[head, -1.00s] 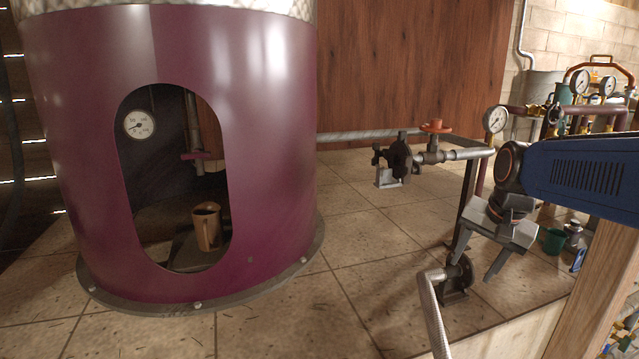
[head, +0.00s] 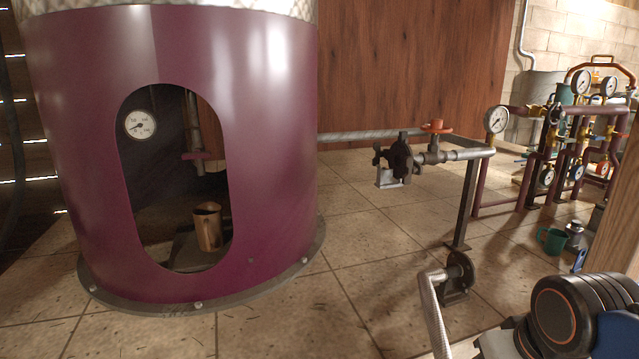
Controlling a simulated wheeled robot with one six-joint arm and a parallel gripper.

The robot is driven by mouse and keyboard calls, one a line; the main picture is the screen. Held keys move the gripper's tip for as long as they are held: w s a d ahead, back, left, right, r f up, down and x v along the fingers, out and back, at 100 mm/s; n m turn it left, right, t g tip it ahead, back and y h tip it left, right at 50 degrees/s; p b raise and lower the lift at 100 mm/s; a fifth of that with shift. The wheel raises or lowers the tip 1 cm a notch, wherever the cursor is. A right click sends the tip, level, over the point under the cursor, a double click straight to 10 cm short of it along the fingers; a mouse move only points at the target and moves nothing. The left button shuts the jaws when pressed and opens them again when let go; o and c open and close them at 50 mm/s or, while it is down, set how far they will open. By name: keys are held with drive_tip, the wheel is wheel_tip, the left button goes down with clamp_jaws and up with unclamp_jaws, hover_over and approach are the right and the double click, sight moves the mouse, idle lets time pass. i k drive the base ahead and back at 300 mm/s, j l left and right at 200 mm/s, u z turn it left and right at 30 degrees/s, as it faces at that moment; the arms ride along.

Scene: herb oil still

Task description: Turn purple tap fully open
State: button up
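The purple tap (head: 200,155) is a small magenta handle on a grey vertical pipe. It sits inside the big purple drum (head: 270,150), seen through the drum's oval opening. My arm is at the bottom right, close to the camera and well apart from the tap. Only a grey piece that looks like part of my gripper shows at the bottom edge; its fingertips are out of the frame, so I cannot tell whether it is open or shut.
A copper mug (head: 208,228) stands inside the drum below the tap, and a dial gauge (head: 140,124) is at upper left in the opening.

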sight(197, 154)
drive_tip(key=k+j+u, duration=0.1)
drive_tip(key=j, duration=0.35)
drive_tip(key=i+j+u, duration=0.25)
drive_tip(key=j, duration=0.15)
drive_tip(key=i+j+u, duration=0.1)
drive_tip(key=j+u, duration=0.15)
drive_tip(key=j, duration=0.15)
